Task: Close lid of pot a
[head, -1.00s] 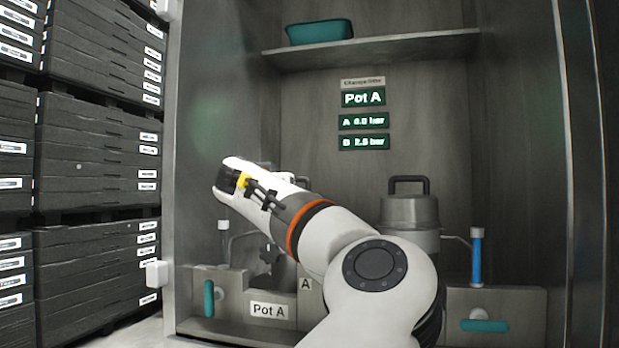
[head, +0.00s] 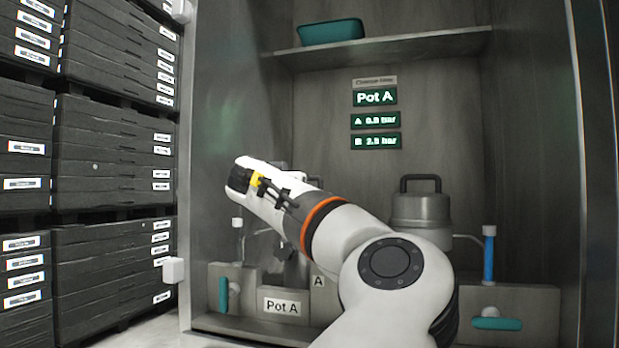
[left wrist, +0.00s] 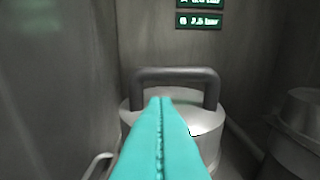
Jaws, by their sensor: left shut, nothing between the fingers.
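Pot a (left wrist: 205,125) is a pale metal pot in the left wrist view, its lid topped by a dark arched handle (left wrist: 178,76). I cannot tell whether the lid is fully seated. My left gripper (left wrist: 160,100) has teal fingers pressed together, empty, pointing at the lid just in front of the handle; contact is unclear. In the head view my white arm hides most of pot a, above the "Pot A" label (head: 282,306), and my left fingers are not visible. My right gripper is in neither view.
A second lidded pot (head: 421,210) stands to the right, with a blue tube (head: 489,255) beside it. Teal handles sit on the low front panels. A shelf (head: 390,47) with a teal tray (head: 332,31) crosses above. Black drawers (head: 110,150) stack at left.

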